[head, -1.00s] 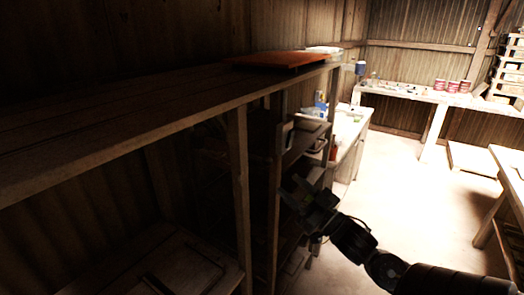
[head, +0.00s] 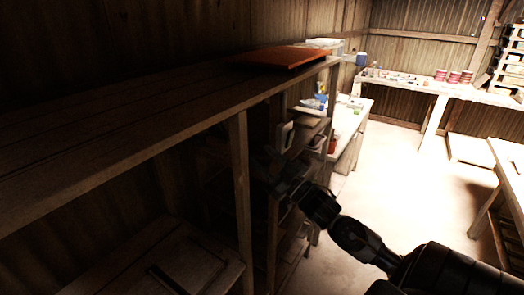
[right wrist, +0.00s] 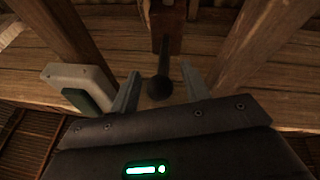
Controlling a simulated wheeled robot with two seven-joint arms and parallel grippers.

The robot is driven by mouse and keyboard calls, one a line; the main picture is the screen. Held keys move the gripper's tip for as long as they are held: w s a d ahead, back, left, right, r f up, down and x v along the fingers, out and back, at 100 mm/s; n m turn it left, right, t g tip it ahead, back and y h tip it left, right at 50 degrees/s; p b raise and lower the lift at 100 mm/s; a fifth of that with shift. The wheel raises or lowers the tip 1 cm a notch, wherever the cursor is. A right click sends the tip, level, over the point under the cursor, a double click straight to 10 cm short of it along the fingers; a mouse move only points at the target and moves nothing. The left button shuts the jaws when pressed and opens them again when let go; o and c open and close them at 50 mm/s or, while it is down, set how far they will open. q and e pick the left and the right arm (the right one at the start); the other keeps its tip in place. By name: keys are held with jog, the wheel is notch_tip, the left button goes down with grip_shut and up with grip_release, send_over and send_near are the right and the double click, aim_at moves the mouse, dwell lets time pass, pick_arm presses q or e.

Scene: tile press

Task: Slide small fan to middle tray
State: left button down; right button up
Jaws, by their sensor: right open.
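My right gripper (head: 274,172) reaches from the lower right toward the dark shelf unit in the head view. In the right wrist view its two fingers (right wrist: 160,92) are open. A dark round knob (right wrist: 159,88) on a short rod shows between the fingertips, below a reddish-brown wooden piece (right wrist: 168,30). I cannot tell whether the fingers touch it. I cannot make out a small fan or a middle tray for certain. My left gripper is not in view.
A white and green object (right wrist: 82,84) lies just left of the fingers. Wooden posts (head: 240,190) and a long upper shelf (head: 130,120) stand close by. An orange-red board (head: 288,56) lies on that shelf. Open floor (head: 400,180) is at the right.

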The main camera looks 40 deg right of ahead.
jog(key=shift+w+a+r, duration=0.1)
jog(key=shift+w+r, duration=0.1)
jog(key=shift+w, duration=0.3)
grip_shut()
